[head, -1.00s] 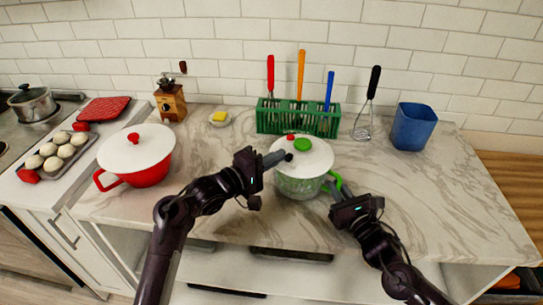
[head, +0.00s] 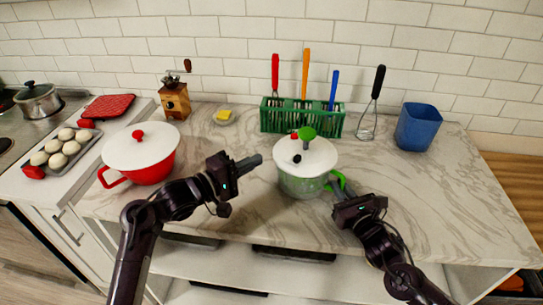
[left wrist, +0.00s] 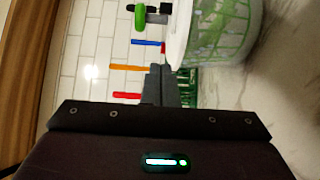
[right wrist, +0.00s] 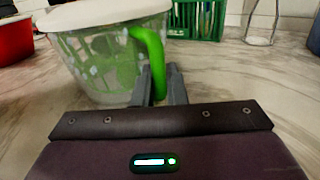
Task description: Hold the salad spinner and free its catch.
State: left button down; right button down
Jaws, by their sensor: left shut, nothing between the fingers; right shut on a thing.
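The salad spinner (head: 302,178) stands upright on the counter, with a white lid and a clear bowl over a green basket. A green knob (head: 307,132) stands raised above the lid, beside a small red part (head: 294,136) and a black one (head: 297,158). In the left wrist view the raised knob (left wrist: 139,20) is seen from the side. My right gripper (head: 335,187) is shut on the spinner's green handle (right wrist: 150,55), at its lower end in the right wrist view. My left gripper (head: 259,160) is shut and empty, left of the lid and apart from it.
A red pot (head: 139,155) with a white lid stands at left. Behind the spinner is a green rack (head: 273,120) with utensils. A whisk (head: 369,115) and blue container (head: 416,127) are at back right. The counter is clear between pot and spinner and at right.

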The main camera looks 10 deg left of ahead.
pick_arm(q)
jog(key=shift+v, duration=2.05)
pick_arm(e)
jog(key=shift+d, duration=0.1)
jog(key=c, duration=1.4)
grip_release()
